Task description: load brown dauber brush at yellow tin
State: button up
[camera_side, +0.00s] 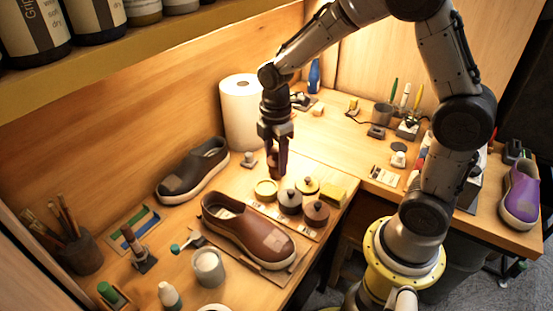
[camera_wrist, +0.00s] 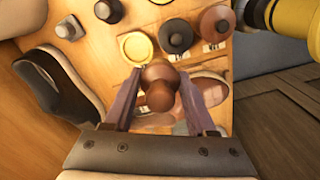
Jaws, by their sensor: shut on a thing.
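My gripper (camera_side: 277,174) is shut on the brown dauber brush, pointing down above the bench near the tins. In the wrist view, the brush's rounded brown wooden handle (camera_wrist: 158,86) sits between the two fingers of my gripper (camera_wrist: 158,92). Its bristle end is hidden below the handle. The yellow tin (camera_side: 265,191) is open, a shallow round tin with pale yellow content. It also shows in the wrist view (camera_wrist: 137,48), just beyond the brush. The brush appears above the bench and apart from the tin; the exact height is hard to tell.
Knobbed black (camera_side: 290,201) and brown (camera_side: 315,213) tins stand close to the yellow tin, with a yellow block (camera_side: 334,195) beside them. A brown shoe (camera_side: 248,230) lies in front. A dark shoe (camera_side: 193,170) and a paper roll (camera_side: 241,115) stand behind.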

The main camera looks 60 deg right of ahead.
send_over(266, 188)
notch_tip(266, 188, down, 3)
jog(key=shift+f, duration=3)
jog(key=shift+f, duration=0.6)
notch_tip(266, 188, up, 7)
dwell(0.7)
dwell(0.5)
jog(key=w+d+m, duration=0.1)
jog(key=m, duration=0.3)
jog(key=w+d+m, duration=0.1)
jog(key=w+m, duration=0.1)
jog(key=m, duration=0.3)
jog(key=w+d+m, duration=0.1)
jog(key=m, duration=0.3)
jog(key=shift+w+d+f+m, duration=0.1)
jog(key=shift+w+d+m, duration=0.1)
jog(key=shift+w+m, duration=0.1)
